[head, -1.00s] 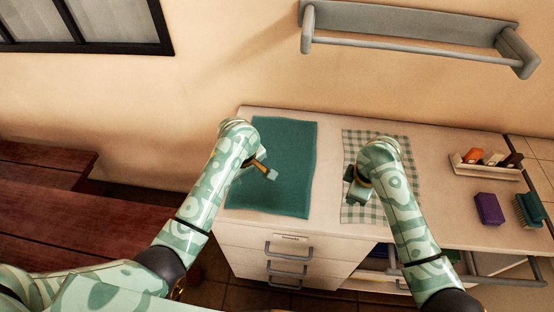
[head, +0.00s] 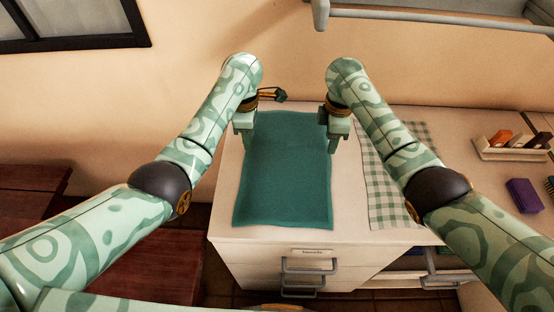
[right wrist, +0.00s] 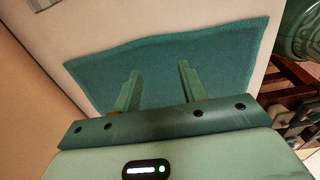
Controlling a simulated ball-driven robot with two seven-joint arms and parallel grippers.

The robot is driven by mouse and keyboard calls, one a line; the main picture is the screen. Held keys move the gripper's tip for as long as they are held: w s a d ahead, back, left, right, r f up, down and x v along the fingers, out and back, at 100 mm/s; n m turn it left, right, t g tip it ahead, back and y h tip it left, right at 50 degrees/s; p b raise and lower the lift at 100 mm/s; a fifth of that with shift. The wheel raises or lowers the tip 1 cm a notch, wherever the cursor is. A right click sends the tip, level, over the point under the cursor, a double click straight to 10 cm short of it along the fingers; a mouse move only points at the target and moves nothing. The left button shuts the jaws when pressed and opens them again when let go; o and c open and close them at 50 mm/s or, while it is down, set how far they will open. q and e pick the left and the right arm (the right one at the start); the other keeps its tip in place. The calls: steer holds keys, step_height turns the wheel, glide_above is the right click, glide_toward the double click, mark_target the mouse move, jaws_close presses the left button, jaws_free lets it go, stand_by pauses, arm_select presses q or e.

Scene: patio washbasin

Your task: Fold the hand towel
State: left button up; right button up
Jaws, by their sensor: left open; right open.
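The teal hand towel (head: 288,180) lies flat and spread out on the left part of the white counter. My left gripper (head: 243,140) is over the towel's far left corner, pointing down. My right gripper (head: 336,142) is over the towel's far right corner, also pointing down. Both are open and empty. In the right wrist view the towel (right wrist: 160,60) lies beneath the two parted fingers of my right gripper (right wrist: 157,82). I cannot tell whether any fingertip touches the cloth.
A green checked cloth (head: 384,190) lies right of the towel, partly behind my right arm. A grey rail (head: 430,25) hangs on the wall. Drawers (head: 310,265) are below the counter's front edge.

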mark_target(250, 160)
steer(key=f, duration=0.1)
steer(key=w+f, duration=0.1)
steer(key=a+f, duration=0.1)
steer(key=shift+w+f+b, duration=0.15)
steer(key=shift+w+b, duration=0.05)
steer(key=shift+b, duration=0.15)
arm_select(q)
steer(key=f, duration=0.6)
steer(key=w+a+f, duration=0.1)
steer(key=f, duration=0.2)
steer(key=shift+f, duration=0.25)
arm_select(e)
step_height(250, 160, down, 6)
steer(key=shift+s+d+f, duration=0.1)
steer(key=shift+f, duration=0.05)
arm_select(q)
steer(key=shift+d+f, duration=0.1)
arm_select(e)
steer(key=shift+s+f, duration=0.1)
arm_select(q)
steer(key=shift+f, duration=0.15)
arm_select(e)
steer(key=shift+f, duration=0.15)
arm_select(q)
steer(key=shift+s, duration=0.1)
jaws_close()
arm_select(e)
steer(key=shift+s, duration=0.1)
jaws_close()
steer(key=shift+d, duration=0.1)
